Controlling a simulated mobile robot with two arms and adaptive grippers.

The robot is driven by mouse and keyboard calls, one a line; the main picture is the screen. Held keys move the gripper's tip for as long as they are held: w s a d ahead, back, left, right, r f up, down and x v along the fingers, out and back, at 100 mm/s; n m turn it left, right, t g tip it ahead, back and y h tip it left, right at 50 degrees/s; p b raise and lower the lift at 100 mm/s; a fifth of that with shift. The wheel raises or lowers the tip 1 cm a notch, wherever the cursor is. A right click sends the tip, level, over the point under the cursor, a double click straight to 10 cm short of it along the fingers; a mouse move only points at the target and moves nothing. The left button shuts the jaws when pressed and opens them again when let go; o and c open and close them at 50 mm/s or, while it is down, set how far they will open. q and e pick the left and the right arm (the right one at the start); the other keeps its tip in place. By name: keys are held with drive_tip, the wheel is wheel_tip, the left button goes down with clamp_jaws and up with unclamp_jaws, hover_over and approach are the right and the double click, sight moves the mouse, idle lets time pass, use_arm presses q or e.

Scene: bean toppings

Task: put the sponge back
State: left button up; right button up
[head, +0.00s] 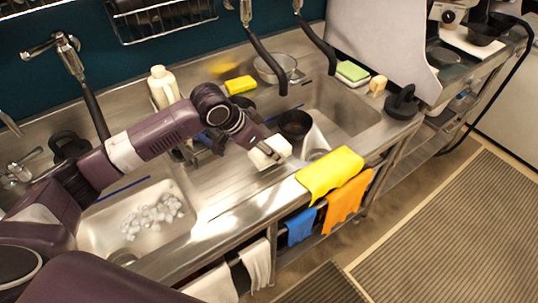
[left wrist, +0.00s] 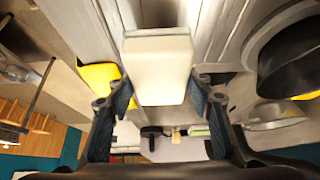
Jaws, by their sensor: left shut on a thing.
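My left gripper (head: 264,146) is above the front strip of the steel counter, left of the right-hand sink. It is shut on a white block-shaped sponge (head: 271,154). In the left wrist view the sponge (left wrist: 160,68) sits between the two fingers of the gripper (left wrist: 162,92). The sponge is close above the counter; I cannot tell whether it touches it. A green-topped sponge (head: 352,71) and a small beige sponge (head: 378,85) are at the right end of the counter. A yellow sponge (head: 240,85) lies at the back. My right gripper is not in view.
A yellow cloth (head: 330,173) drapes over the front edge, with an orange cloth (head: 348,199) below. A glass bowl (head: 275,68), white bottle (head: 163,87) and faucets stand behind. The left sink (head: 115,215) holds ice-like pieces.

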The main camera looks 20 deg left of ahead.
use_arm(q)
wheel_tip(320, 180, down, 4)
drive_tip(key=shift+r, duration=0.2)
drive_tip(key=shift+f, duration=0.1)
drive_tip(key=o, duration=1.2)
drive_tip(key=shift+f, duration=0.1)
drive_tip(key=shift+c, duration=0.2)
drive_tip(key=b+v, duration=0.1)
drive_tip(key=v, duration=1.1)
